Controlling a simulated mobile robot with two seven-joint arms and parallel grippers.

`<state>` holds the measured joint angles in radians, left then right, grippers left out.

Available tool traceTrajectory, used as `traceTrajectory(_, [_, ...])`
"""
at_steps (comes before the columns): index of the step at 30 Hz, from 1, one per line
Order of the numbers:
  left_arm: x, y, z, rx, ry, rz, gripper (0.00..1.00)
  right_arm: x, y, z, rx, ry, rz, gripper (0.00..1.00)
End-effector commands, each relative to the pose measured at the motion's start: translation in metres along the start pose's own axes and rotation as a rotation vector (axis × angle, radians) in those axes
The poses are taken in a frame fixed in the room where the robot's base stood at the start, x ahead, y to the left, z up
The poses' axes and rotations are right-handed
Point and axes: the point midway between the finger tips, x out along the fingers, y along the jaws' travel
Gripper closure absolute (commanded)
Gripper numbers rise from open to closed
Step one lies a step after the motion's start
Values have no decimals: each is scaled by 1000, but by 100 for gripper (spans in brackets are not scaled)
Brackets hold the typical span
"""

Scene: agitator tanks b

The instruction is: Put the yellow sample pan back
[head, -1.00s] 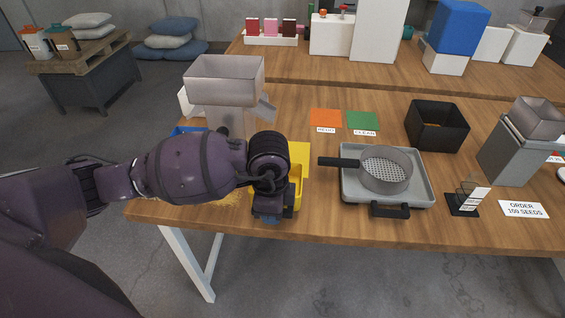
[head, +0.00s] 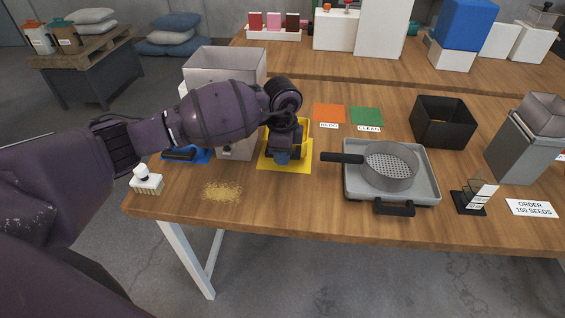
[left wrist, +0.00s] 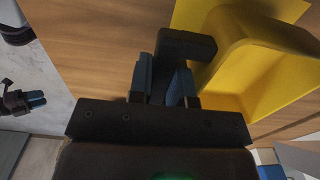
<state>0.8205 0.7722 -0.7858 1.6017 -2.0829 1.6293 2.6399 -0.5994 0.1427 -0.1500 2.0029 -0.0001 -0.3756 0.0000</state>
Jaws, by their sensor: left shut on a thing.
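The yellow sample pan (head: 303,131) is partly hidden behind my left gripper in the head view. It is over the rear of a flat yellow mat (head: 285,164); I cannot tell if it touches it. My left gripper (head: 283,156) is shut on the pan's dark handle (left wrist: 188,44), at the pan's near side. The left wrist view shows the yellow pan (left wrist: 250,65) just right of the fingers. My right gripper (left wrist: 36,99) shows small at the left of the left wrist view; its jaw state is unclear.
A metal hopper (head: 225,62) stands behind my left arm. A blue pan (head: 185,155) is left of the yellow mat. Spilled seeds (head: 222,191) and a small brush (head: 146,180) lie in front. A grey tray (head: 350,192) with a sieve (head: 390,168) is right.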

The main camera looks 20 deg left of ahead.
Motion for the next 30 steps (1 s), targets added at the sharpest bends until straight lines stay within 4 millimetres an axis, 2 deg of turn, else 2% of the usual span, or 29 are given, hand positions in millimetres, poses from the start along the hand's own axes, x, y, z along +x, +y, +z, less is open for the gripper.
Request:
traceTrajectory(7, [31, 1, 1, -1, -3, 3, 100, 6, -1, -2, -2, 8, -3, 57])
traceTrajectory(19, [34, 1, 0, 0, -1, 1, 100, 4, 0, 0, -3, 3, -2, 57])
traceTrajectory(20, [35, 1, 0, 0, -2, 1, 80, 4, 0, 0, -3, 3, -2, 57])
traceTrajectory(24, [35, 1, 0, 0, -2, 1, 59, 4, 0, 0, -3, 3, -2, 57])
traceTrajectory(25, [35, 1, 0, 0, -2, 1, 56, 4, 0, 0, -3, 3, -2, 57])
traceTrajectory(30, [35, 1, 1, 0, -2, 1, 56, 4, 0, 1, -3, 3, -2, 57])
